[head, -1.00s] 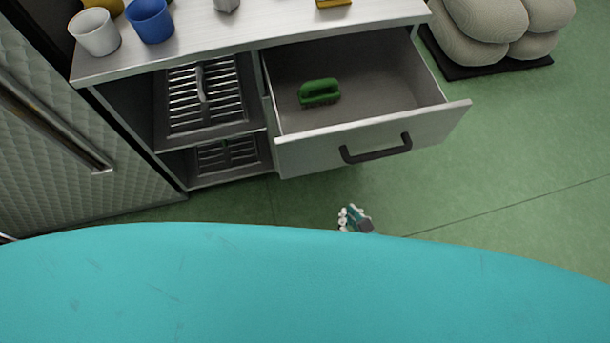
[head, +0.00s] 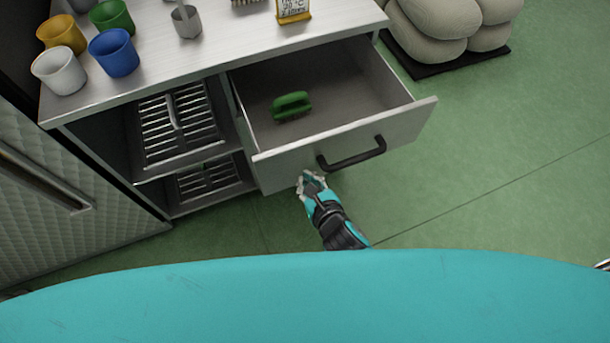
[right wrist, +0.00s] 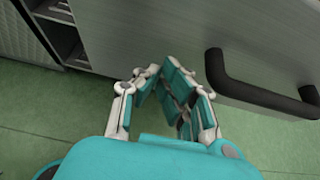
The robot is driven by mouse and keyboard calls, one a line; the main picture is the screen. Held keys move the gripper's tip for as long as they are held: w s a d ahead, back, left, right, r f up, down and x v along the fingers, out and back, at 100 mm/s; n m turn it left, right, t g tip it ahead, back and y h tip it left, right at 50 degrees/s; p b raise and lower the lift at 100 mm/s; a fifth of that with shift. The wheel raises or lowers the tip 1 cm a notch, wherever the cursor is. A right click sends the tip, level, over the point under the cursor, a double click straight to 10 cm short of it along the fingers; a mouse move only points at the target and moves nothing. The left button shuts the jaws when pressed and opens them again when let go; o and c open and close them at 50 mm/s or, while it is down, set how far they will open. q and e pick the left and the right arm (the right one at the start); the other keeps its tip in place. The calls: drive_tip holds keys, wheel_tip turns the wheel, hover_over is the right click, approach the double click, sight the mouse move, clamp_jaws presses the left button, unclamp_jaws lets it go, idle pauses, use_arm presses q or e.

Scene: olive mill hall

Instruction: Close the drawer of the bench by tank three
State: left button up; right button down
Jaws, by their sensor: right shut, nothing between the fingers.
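The bench (head: 205,57) has its drawer (head: 345,142) pulled well out, with a dark handle (head: 352,160) on its front. A green brush (head: 291,105) lies inside the drawer. My right gripper (head: 311,176) is shut and empty, just in front of the drawer's lower front, left of the handle. In the right wrist view the gripper (right wrist: 158,72) points at the drawer front (right wrist: 165,30), and the handle (right wrist: 260,90) is to its right. I cannot tell whether the fingertips touch the front.
White (head: 59,71), blue (head: 113,53), yellow (head: 61,35) and green (head: 111,17) cups stand on the bench top, with a grey cup (head: 186,21) and a yellow-framed sign (head: 293,10). Stacked sacks (head: 440,25) lie right of the bench. The green floor (head: 500,170) is clear.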

drive_tip(key=shift+w+a, duration=0.25)
drive_tip(key=shift+w, duration=0.4)
use_arm(q)
drive_tip(key=shift+r, duration=0.1)
